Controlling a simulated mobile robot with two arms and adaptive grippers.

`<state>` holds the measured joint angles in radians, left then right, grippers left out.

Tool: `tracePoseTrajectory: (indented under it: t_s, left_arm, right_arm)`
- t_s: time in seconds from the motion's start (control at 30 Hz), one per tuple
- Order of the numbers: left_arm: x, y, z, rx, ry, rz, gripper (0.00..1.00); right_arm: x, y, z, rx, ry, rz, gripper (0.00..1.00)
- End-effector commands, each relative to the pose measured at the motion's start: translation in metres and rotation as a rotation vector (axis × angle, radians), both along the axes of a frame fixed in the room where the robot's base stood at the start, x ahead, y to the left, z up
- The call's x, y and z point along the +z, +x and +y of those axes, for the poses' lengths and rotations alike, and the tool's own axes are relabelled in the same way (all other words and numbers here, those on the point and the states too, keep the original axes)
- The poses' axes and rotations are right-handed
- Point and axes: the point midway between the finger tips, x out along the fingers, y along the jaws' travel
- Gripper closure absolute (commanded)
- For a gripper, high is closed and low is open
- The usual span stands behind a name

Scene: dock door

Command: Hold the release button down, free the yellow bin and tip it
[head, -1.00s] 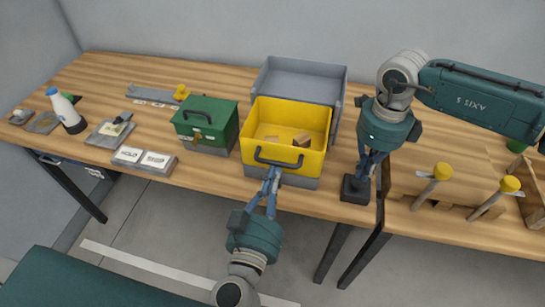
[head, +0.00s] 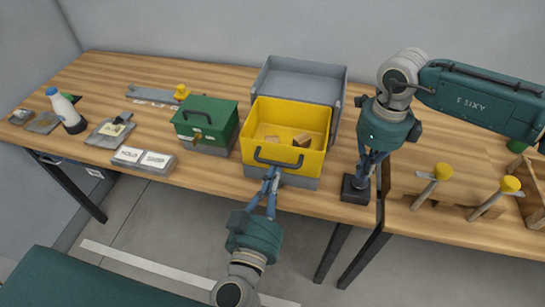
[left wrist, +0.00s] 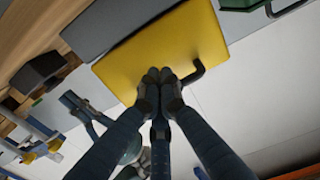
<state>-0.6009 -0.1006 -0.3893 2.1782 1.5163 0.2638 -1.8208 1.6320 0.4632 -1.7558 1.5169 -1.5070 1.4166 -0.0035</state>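The yellow bin (head: 312,164) sits upright on a grey base (head: 300,182) at the front of the bench, with small brown blocks (head: 301,140) inside. My left gripper (head: 273,170) is at the dark handle (head: 290,164) on the bin's front face. In the left wrist view its fingertips (left wrist: 160,76) are together on the handle (left wrist: 193,73), against the yellow bin (left wrist: 170,50). My right gripper (head: 363,176) points down with its fingers together onto the black button box (head: 354,191), right of the bin. The fingers hide the button top, so its travel cannot be seen.
A grey open tray (head: 302,72) stands behind the bin. A green box (head: 212,117) is close on its left, with a label plate (head: 145,161) and white bottle (head: 66,110) further left. Yellow-topped tools (head: 442,172) stand right of the button box.

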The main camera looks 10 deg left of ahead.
Motion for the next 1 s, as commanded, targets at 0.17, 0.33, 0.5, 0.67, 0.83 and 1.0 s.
tracePoseTrajectory:
  t_s: [0.17,0.33,0.5,0.67,0.83,1.0]
  left_arm:
    - [0.0,0.0,0.0,0.0,0.0,0.0,1.0]
    - [0.0,0.0,0.0,0.0,0.0,0.0,1.0]
    - [0.0,0.0,0.0,0.0,0.0,0.0,1.0]
    - [0.0,0.0,0.0,0.0,0.0,0.0,1.0]
    - [0.0,0.0,0.0,0.0,0.0,0.0,1.0]
    - [0.0,0.0,0.0,0.0,0.0,0.0,1.0]
  right_arm:
    - [-0.001,0.0,0.0,0.0,0.0,0.0,1.0]
    - [-0.006,0.0,0.0,0.0,0.0,0.001,1.0]
    - [-0.011,0.0,0.0,0.0,0.0,0.001,1.0]
    - [-0.016,0.0,0.0,0.0,-0.001,0.0,1.0]
    - [-0.021,0.0,0.0,0.0,0.0,0.001,1.0]
    - [-0.026,0.0,0.0,0.0,0.0,0.001,1.0]
